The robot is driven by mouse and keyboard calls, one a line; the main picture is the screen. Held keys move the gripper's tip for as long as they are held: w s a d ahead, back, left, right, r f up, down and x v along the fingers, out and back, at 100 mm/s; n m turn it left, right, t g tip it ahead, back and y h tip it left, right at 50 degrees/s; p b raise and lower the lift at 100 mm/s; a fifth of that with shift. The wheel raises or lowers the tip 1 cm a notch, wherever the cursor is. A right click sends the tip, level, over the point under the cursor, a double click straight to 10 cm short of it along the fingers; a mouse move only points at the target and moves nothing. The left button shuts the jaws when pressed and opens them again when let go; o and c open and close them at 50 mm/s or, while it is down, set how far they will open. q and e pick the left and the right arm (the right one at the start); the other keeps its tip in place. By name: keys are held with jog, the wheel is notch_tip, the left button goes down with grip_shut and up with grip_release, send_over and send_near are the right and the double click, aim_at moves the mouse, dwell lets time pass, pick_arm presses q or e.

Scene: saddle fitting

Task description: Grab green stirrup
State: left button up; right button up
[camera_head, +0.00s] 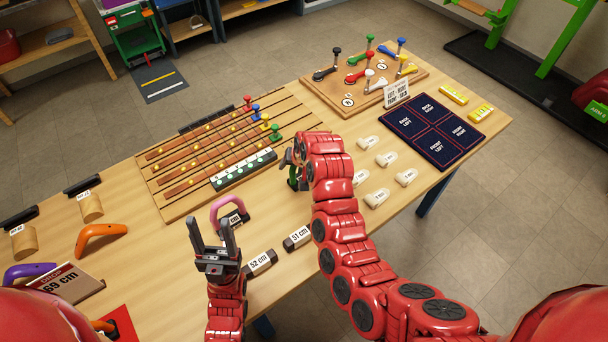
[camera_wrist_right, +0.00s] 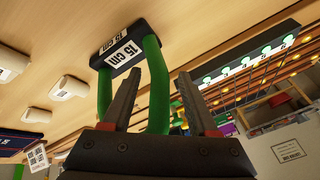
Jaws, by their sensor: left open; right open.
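The green stirrup (camera_head: 294,178) stands on the table and is partly hidden behind my right gripper (camera_head: 291,158) in the head view. In the right wrist view its dark base with a "15 cm" label (camera_wrist_right: 123,48) and its green arch (camera_wrist_right: 158,85) show. One green leg appears between the fingers of my right gripper (camera_wrist_right: 158,98), which is open; the other leg is outside them. I cannot tell whether a finger touches the stirrup. My left gripper (camera_head: 210,222) is open and empty, pointing up in front of the pink stirrup (camera_head: 216,208).
An orange stirrup (camera_head: 103,230) and a purple stirrup (camera_head: 28,270) are at the left. Blocks marked 52 cm (camera_head: 260,263) and 51 cm (camera_head: 297,238) lie near the front edge. A slatted rack (camera_head: 225,150) is behind; several white labelled pieces (camera_head: 376,198) and a dark mat (camera_head: 432,130) lie right.

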jog(key=shift+w+a+f, duration=0.15)
jog(key=shift+w+f, duration=0.1)
jog(key=shift+f, duration=0.3)
grip_shut()
jog(key=shift+s+r, duration=0.1)
